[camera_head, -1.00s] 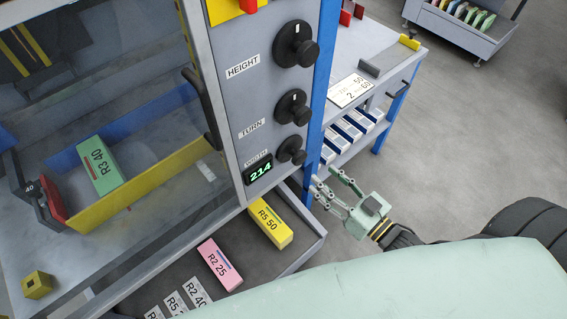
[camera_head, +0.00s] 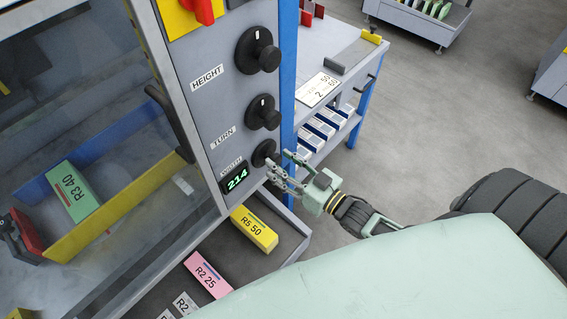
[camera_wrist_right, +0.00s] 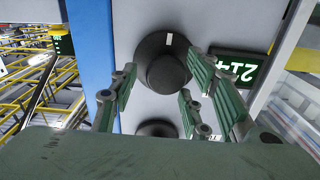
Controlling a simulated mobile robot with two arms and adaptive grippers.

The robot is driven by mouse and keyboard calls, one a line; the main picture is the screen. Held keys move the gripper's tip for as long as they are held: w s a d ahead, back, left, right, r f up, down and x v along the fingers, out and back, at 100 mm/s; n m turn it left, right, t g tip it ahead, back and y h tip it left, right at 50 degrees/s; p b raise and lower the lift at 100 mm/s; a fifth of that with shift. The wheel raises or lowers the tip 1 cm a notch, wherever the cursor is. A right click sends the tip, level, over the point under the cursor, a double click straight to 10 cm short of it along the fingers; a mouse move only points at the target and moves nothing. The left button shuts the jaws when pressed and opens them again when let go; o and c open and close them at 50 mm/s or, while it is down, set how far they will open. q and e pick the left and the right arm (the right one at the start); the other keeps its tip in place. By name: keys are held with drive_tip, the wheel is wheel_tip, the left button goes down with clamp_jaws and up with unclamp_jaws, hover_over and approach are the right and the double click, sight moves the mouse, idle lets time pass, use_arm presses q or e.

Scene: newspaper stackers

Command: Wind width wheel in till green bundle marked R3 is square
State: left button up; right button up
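The green bundle marked R3 40 (camera_head: 75,193) lies behind the clear door, between a blue wall (camera_head: 120,138) and a yellow wall (camera_head: 130,208). I cannot tell whether it touches the yellow wall. The black width wheel (camera_head: 264,152) sits lowest on the grey panel, above the display (camera_head: 235,179) reading 214. My right gripper (camera_head: 284,168) is open just in front of the wheel, at its lower right. In the right wrist view, the wheel (camera_wrist_right: 162,62) lies ahead between the spread fingers (camera_wrist_right: 160,88), apparently ungripped. My left gripper is out of view.
The turn wheel (camera_head: 263,112) and height wheel (camera_head: 257,50) sit above on the same panel. A blue post (camera_head: 287,75) borders the panel. Yellow R5 50 (camera_head: 254,229) and pink R2 25 (camera_head: 207,275) bundles lie in the tray below. Open floor lies to the right.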

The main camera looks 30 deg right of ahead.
drive_tip(key=c, duration=0.9)
drive_tip(key=shift+w+d+r+n+p, duration=0.15)
drive_tip(key=shift+n+p, duration=0.15)
drive_tip(key=shift+n, duration=0.4)
drive_tip(key=o, duration=1)
drive_tip(key=shift+s, duration=0.35)
drive_tip(key=v, duration=1.1)
drive_tip(key=shift+s+d, duration=0.2)
